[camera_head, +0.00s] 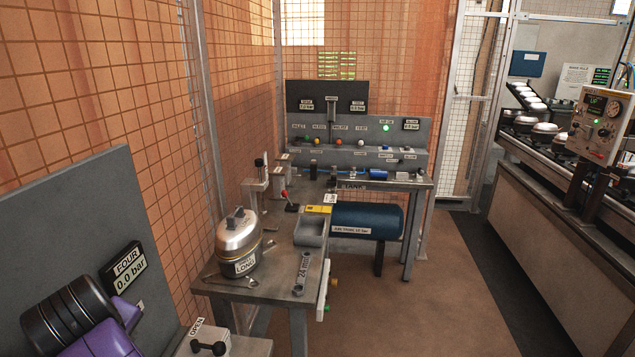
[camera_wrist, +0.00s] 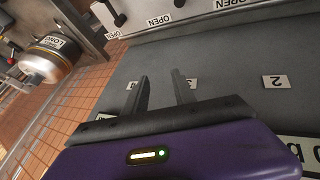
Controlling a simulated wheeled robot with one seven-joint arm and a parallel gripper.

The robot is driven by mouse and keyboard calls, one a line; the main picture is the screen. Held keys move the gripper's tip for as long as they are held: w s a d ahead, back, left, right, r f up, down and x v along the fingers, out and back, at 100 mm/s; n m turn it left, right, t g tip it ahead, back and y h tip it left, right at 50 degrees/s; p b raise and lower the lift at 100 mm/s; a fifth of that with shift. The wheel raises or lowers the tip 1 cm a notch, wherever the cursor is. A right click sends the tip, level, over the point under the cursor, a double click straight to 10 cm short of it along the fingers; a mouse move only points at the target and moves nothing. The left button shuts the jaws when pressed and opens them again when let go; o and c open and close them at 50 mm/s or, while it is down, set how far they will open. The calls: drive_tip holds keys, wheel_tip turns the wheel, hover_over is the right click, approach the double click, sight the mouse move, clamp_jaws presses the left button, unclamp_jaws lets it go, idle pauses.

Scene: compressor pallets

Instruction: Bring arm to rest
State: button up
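My gripper (camera_wrist: 160,76) shows in the wrist view with its two dark fingers apart and nothing between them. It is in front of a grey panel (camera_wrist: 225,65) with small number plates, one of them reading 2. I cannot tell how far the fingertips are from the panel. In the head view, my purple and black arm (camera_head: 100,335) is at the lower left, in front of a dark grey board; the fingers are not visible there.
A gauge reading 0.0 bar (camera_head: 125,268) is close to my arm. The floor at centre right is clear.

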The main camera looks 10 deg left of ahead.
drive_tip(key=s+d+f+m+t+y, duration=0.25)
drive_tip(key=d+m+t, duration=0.25)
drive_tip(key=d, duration=1.1)
drive_tip(key=s+d+f+m+t+y, duration=0.25)
drive_tip(key=d+m+t, duration=0.3)
drive_tip(key=d, duration=1.05)
drive_tip(key=s+d+r+m+t+h, duration=0.1)
drive_tip(key=s+d+r+m+h, duration=0.15)
drive_tip(key=s+d, duration=0.65)
drive_tip(key=s+d+r+m+t+h, duration=0.15)
drive_tip(key=s+d+h, duration=0.25)
drive_tip(key=s+d, duration=0.55)
drive_tip(key=s+d+f+m+g+h, duration=0.2)
drive_tip(key=s+d+g+h, duration=0.1)
drive_tip(key=s+d, duration=0.5)
drive_tip(key=shift+s+d+f, duration=0.15)
drive_tip(key=shift+d+f, duration=0.05)
drive_tip(key=shift+d, duration=0.15)
